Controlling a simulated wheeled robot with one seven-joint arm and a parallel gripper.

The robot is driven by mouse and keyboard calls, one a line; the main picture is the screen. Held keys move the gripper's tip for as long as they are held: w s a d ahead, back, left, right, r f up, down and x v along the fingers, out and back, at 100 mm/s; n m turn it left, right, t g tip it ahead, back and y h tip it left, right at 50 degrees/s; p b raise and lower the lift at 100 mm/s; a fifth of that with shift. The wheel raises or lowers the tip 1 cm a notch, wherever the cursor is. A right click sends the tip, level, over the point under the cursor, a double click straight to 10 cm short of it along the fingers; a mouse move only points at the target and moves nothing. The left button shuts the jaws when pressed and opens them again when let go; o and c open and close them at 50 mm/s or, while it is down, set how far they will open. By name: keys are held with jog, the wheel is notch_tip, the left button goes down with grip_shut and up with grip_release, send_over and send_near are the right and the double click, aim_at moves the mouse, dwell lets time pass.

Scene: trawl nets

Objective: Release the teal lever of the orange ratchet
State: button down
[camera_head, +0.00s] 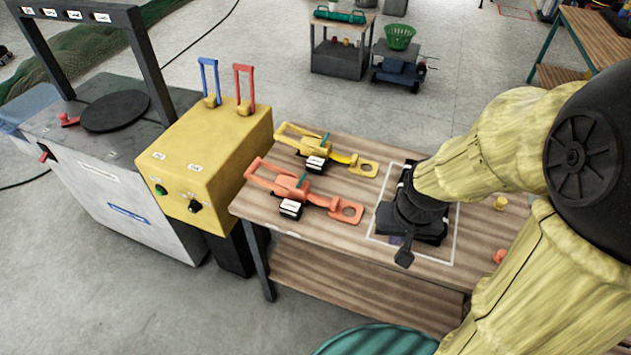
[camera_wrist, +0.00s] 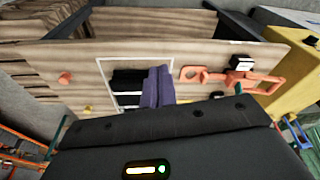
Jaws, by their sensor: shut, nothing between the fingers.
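The orange ratchet (camera_head: 347,212) lies on the wooden table, with its ring end to the right. Its teal lever (camera_head: 301,182) stands up near the middle of the body, beside a white-labelled black block.
A yellow ratchet (camera_head: 368,169) with its own teal lever lies just behind the orange one. A black object (camera_head: 428,234) sits inside the white outline (camera_head: 452,245). A yellow machine box (camera_head: 222,160) with blue and red handles stands left. A yellow peg (camera_head: 500,203) stands right.

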aim_at(301, 181)
jog(key=w+a+f+m+g+y+b, duration=0.25)
jog(key=w+a+f+m+y, duration=0.35)
jog(key=w+f+m, duration=0.5)
jog(key=w+d+m+t+y+b, duration=0.1)
jog(key=w+m+t+y, duration=0.4)
jog(key=w+m, duration=0.5)
jog(key=shift+w+y+b, duration=0.4)
jog(key=shift+w+y, duration=0.25)
jog(key=shift+y, duration=0.05)
jog(key=shift+f, duration=0.1)
jog(key=p+x, duration=0.1)
jog(key=x, duration=0.9)
jog(key=shift+a, duration=0.1)
jog(key=shift+w+a+r+p, duration=0.2)
jog(key=shift+a+r, duration=0.1)
jog(key=shift+a, duration=0.2)
jog(key=shift+w+a+r+p, duration=0.15)
jog(key=shift+a+r, duration=0.15)
jog(key=shift+a, duration=0.25)
jog(key=shift+w+a+r, duration=0.15)
jog(key=shift+w+a, duration=0.1)
jog(key=shift+a, duration=0.3)
